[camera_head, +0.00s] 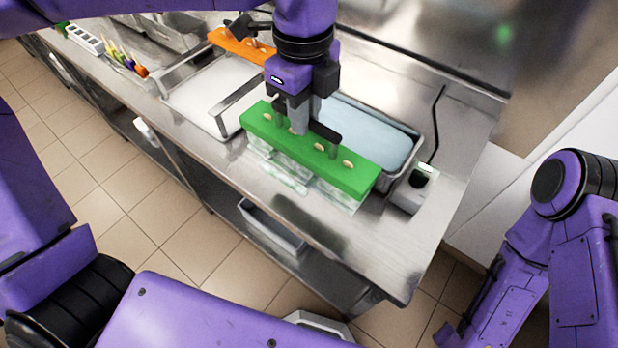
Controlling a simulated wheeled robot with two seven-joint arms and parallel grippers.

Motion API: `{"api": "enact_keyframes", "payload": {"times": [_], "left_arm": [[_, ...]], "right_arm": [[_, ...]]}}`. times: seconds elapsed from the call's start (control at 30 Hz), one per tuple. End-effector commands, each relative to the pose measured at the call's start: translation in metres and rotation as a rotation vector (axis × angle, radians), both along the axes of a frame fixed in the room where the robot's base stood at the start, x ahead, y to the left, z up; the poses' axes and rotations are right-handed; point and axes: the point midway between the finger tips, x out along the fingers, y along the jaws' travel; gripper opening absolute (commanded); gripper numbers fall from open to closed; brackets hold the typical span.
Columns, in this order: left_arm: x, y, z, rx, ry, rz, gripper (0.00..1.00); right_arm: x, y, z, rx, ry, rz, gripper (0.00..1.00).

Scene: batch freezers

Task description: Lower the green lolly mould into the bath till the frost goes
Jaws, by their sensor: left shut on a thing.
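The green lolly mould (345,173) is a long block with several pale stick ends on top and frosted, clear pockets underneath. My left gripper (302,122) comes down from above and is shut on it near its middle. The mould appears raised over the steel counter, tilted down to the right in the picture. The bath (408,158) is a steel-rimmed pan of pale blue liquid just behind the mould. The mould hides the bath's near side. My right arm shows at the right edge, but its gripper is out of view.
A small grey device (412,190) with a dark cable stands right of the bath. A white-bottomed tray (187,99) with raised handles is to the left, an orange mould (240,46) behind it. The counter's front strip (370,240) is clear.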

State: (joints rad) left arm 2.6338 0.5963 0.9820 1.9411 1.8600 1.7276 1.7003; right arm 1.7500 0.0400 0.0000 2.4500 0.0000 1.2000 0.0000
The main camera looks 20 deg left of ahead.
Motion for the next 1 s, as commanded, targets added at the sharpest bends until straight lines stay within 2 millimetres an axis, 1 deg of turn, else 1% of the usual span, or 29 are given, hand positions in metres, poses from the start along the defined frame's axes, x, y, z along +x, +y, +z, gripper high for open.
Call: {"api": "enact_keyframes", "payload": {"times": [0.03,0.07,0.4,1.0], "left_arm": [[0.000,0.000,0.006,-0.001,-0.002,0.000,0.00],[0.000,0.000,0.006,-0.001,-0.002,0.000,0.00],[0.002,-0.001,0.006,0.000,-0.001,0.000,0.00],[0.056,-0.019,0.005,-0.001,-0.001,0.000,0.00]], "right_arm": [[0.000,0.000,0.004,0.000,0.000,0.000,0.00],[0.000,0.000,0.005,0.000,0.000,0.000,0.00],[0.000,0.000,0.004,0.000,0.000,0.000,0.00],[0.000,0.000,0.022,0.000,0.000,0.000,0.00]]}}
